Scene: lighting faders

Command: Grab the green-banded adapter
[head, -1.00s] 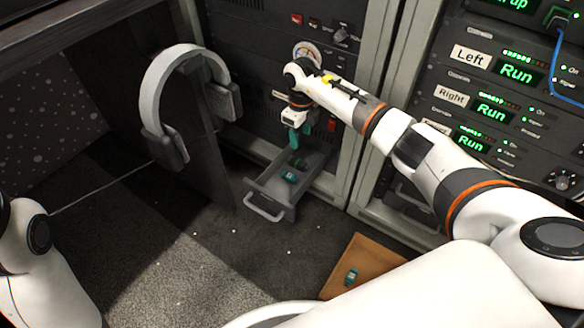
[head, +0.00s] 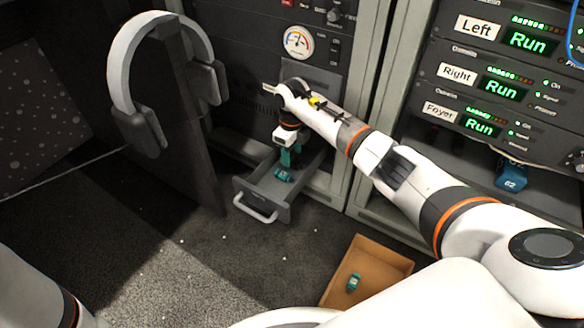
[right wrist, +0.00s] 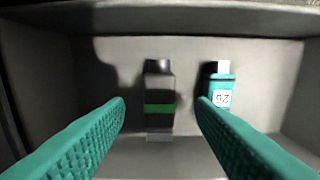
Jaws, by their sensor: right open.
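The green-banded adapter (right wrist: 159,88) is dark grey with a bright green band and a pale end. In the right wrist view it lies in the open drawer (head: 282,212), in the gap between my fingertips. My right gripper (right wrist: 162,103) is open and points down into the drawer; it also shows in the head view (head: 290,158). I see no finger contact with the adapter. In the head view the gripper hides the adapter. A teal adapter with a white number label (right wrist: 222,92) lies just right of it, partly behind my right-hand finger. My left gripper is out of view.
The drawer walls (right wrist: 300,95) stand close on both sides. A headset (head: 135,75) hangs on a dark panel left of the drawer. A brown tray (head: 385,262) on the floor holds another teal adapter (head: 353,283). Rack units stand at the right.

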